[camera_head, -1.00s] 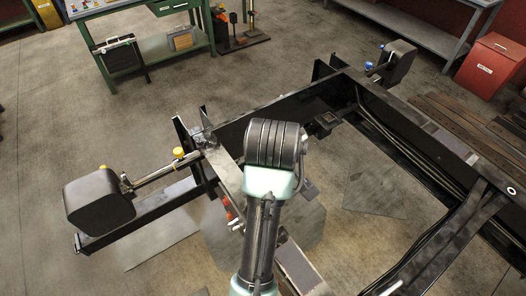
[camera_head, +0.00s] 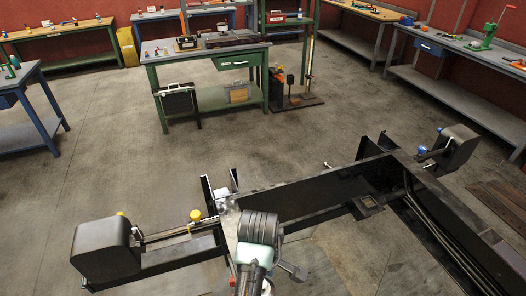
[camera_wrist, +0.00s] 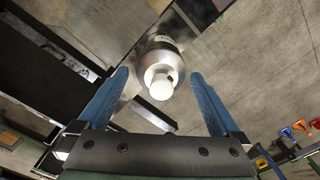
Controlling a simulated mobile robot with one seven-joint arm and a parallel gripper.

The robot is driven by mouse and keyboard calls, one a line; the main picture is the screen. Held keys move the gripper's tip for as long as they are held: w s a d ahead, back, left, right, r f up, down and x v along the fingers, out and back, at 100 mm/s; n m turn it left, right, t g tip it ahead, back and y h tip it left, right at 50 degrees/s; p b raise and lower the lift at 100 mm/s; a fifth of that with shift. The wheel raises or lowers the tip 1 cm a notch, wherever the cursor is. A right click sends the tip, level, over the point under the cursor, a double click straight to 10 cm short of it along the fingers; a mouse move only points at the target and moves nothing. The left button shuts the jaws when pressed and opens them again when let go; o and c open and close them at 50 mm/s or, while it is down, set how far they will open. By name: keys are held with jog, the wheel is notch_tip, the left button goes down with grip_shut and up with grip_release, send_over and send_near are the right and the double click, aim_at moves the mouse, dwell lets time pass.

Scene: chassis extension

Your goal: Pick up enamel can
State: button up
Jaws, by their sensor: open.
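A silvery can with a rounded shoulder and a white cap (camera_wrist: 162,68) shows in the wrist view; I take it for the enamel can. It lies ahead of my gripper (camera_wrist: 160,76), in line with the gap between the two blue fingers. The fingers are apart and nothing is held. I cannot tell how far the can is from the fingertips. In the head view my own arm covers the gripper, and the can is not clearly made out there.
A black chassis frame (camera_head: 320,187) fills the lower right, with a black box-shaped end (camera_head: 104,250) at left. A green workbench (camera_head: 205,62) stands behind, with more benches along the walls. Bare floor lies between the chassis and the benches.

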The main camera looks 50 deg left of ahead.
jog(key=shift+s+d+f+p, duration=0.15)
jog(key=shift+s+f+p, duration=0.05)
jog(key=shift+f+p, duration=0.2)
jog(key=f, duration=0.2)
jog(key=f+p, duration=0.1)
jog(key=shift+w+d+f, duration=0.25)
jog(key=shift+w+f, duration=0.05)
jog(key=shift+s+f, duration=0.1)
jog(key=shift+f, duration=0.45)
jog(key=shift+r, duration=0.1)
grip_shut()
